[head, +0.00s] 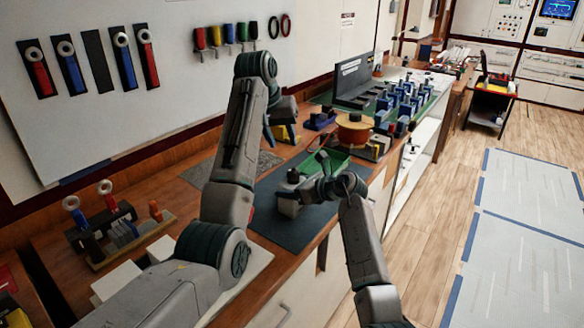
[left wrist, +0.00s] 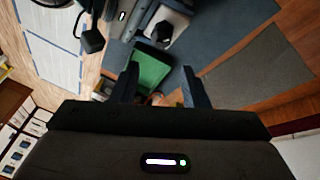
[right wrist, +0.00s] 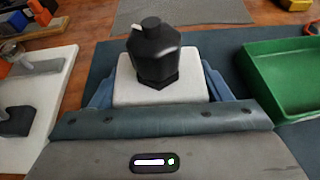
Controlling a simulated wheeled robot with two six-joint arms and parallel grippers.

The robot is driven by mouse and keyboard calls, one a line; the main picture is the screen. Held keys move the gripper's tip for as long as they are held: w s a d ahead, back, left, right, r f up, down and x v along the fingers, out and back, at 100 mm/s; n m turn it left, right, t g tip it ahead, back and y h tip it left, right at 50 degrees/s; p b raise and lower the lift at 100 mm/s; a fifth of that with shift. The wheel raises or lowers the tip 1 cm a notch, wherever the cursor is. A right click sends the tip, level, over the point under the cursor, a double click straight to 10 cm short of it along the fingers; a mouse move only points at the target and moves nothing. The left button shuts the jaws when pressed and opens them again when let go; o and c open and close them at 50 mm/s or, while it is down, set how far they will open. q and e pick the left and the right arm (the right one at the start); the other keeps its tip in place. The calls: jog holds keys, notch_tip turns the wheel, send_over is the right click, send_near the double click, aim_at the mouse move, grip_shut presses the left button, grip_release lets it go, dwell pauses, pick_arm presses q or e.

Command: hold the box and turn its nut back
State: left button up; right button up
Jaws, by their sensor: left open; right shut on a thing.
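The box is a small white block (right wrist: 130,85) with a dark faceted nut (right wrist: 157,57) upright on top, a smaller round cap above it. My right gripper (right wrist: 160,92) is shut on the box, one blue finger on each side. In the left wrist view the box (left wrist: 183,22) and nut (left wrist: 162,32) show at the top. In the head view the nut (head: 293,175) sits above my right gripper (head: 288,203), over the dark mat.
A green tray (right wrist: 285,75) stands beside the box on the dark blue mat (head: 275,222). An orange spool (head: 354,130) and rows of blue breakers (head: 405,95) stand farther along the bench. A white board (right wrist: 40,90) lies on the other side of the box.

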aim_at(293, 170)
pick_arm(q)
jog(key=w+d+f+m, duration=0.1)
jog(key=f, duration=0.2)
jog(key=w+f+m, duration=0.1)
jog(key=f+m, duration=0.1)
jog(key=f, duration=0.2)
jog(key=w+d+f+m, duration=0.1)
jog(key=f+m, duration=0.1)
jog(key=f, duration=0.1)
jog(key=shift+d+f+t, duration=0.3)
jog(key=shift+d+f, duration=0.05)
